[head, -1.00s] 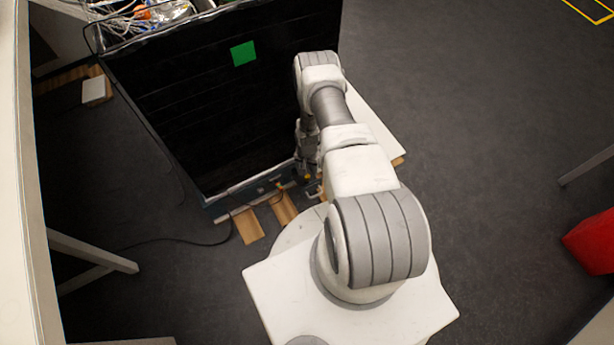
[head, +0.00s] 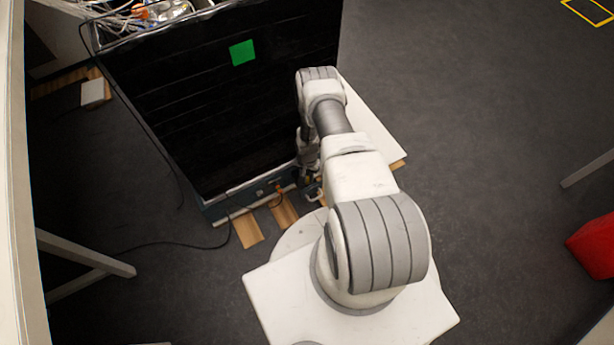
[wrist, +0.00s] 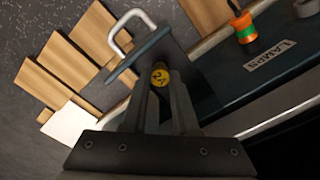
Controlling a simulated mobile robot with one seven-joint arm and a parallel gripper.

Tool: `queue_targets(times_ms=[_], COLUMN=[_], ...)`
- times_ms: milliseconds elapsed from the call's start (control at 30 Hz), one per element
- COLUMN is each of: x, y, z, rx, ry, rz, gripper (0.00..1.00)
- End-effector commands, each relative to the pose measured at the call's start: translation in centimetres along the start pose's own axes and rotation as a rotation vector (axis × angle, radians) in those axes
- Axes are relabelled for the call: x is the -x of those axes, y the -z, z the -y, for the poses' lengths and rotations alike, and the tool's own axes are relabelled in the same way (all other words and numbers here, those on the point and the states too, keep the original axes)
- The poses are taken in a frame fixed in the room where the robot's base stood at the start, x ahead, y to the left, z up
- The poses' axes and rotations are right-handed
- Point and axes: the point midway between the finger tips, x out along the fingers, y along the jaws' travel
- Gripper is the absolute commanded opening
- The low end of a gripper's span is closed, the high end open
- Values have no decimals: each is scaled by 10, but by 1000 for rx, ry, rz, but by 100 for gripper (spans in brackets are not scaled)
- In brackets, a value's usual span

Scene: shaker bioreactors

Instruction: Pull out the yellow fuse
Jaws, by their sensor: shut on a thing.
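The yellow fuse (wrist: 160,76) shows in the wrist view as a small round yellow cap with dark marks. My gripper (wrist: 163,88) is shut on the yellow fuse, with one dark finger on each side of it. The fuse is at the dark blue-green panel (wrist: 205,68) along the shaker's lower edge, near its handle end. Its body is hidden, and I cannot tell whether it is still seated. In the head view my gripper (head: 309,160) is at the lower right corner of the black shaker box (head: 225,110), and the fuse is too small to make out.
A metal handle (wrist: 124,25) sticks out near my fingers. Wooden boards (wrist: 65,65) lie on the floor beside the panel. Open floor (head: 470,110) lies to the right.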

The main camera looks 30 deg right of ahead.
Motion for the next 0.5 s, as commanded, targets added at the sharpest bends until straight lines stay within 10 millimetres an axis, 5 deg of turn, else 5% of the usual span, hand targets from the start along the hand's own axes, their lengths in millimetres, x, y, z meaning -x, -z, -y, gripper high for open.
queue_targets(times_ms=[500], x=[6], y=[0], z=[0], rx=[1], ry=[0], rz=[0], gripper=[0])
